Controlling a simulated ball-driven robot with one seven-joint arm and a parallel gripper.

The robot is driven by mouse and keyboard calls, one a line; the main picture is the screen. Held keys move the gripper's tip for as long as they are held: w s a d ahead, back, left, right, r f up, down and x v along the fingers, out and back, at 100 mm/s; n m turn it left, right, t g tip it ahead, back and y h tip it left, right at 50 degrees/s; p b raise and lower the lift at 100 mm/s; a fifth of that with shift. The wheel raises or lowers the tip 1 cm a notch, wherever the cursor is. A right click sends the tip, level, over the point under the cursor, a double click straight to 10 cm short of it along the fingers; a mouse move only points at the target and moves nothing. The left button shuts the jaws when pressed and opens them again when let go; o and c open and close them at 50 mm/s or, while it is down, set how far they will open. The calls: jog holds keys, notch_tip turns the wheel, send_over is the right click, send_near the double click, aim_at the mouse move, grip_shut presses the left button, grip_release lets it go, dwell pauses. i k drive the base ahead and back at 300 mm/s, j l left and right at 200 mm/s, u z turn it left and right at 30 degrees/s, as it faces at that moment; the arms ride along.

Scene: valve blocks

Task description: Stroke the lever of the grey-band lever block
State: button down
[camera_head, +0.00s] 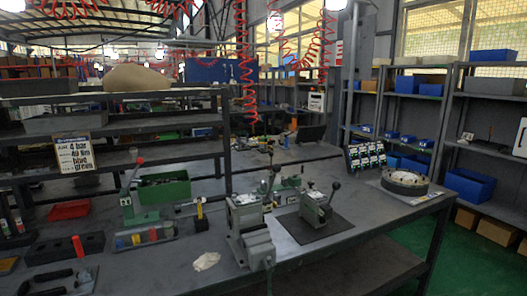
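A small grey block (315,208) with a dark lever ending in a black knob (335,187) stands upright on a dark mat (318,229) on the bench. Its lever leans a little to the right. Another grey block (246,212) with a thin upright lever (271,182) sits in or against a grey vise-like fixture (257,248) at the bench's front edge. Which one has the grey band is too small to tell. A green lever device (133,205) with a red-knobbed lever (140,161) stands further left. My gripper is not in view.
A green bin (165,188) and a small yellow piece (200,213) stand left of the fixture. A pale cloth-like patch (206,261) lies in front. A round fixture (405,181) sits at the right end. Red coiled hoses (246,65) hang above the bench.

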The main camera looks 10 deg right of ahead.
aim_at(277, 169)
jog(key=i+j, duration=0.35)
jog(key=i+j+z, duration=0.1)
jog(key=i+j, duration=0.25)
jog(key=j, duration=0.15)
jog(key=i+j, duration=0.65)
jog(key=j, duration=0.25)
jog(key=z, duration=0.05)
